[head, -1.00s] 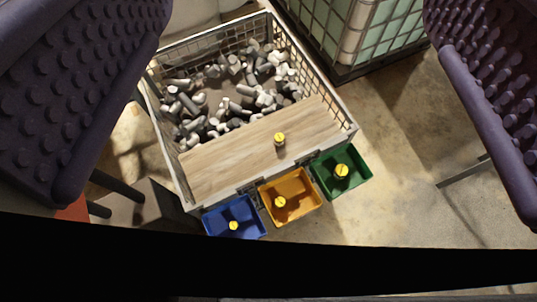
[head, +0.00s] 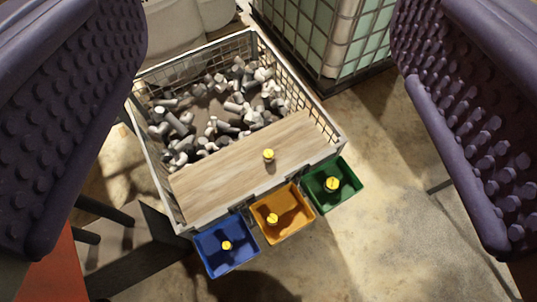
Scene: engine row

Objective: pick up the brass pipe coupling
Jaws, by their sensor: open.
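My gripper (head: 268,125) is open and empty, its two purple studded fingers at the left and right edges of the view. Between them and farther off, a small yellow, brass-like piece (head: 268,155) stands on a wooden board (head: 225,175) across the front of a mesh crate. Similar yellow pieces lie in the blue bin (head: 226,245), the orange bin (head: 272,219) and the green bin (head: 332,184). They are too small to tell which is the pipe coupling. No finger touches any of them.
The wire-mesh crate (head: 148,158) holds many grey metal parts behind the board. The blue (head: 240,262), orange (head: 295,232) and green (head: 350,198) bins hang along its front. A caged pale-green tank (head: 305,45) stands behind on the right. Concrete floor (head: 385,150) is clear at right.

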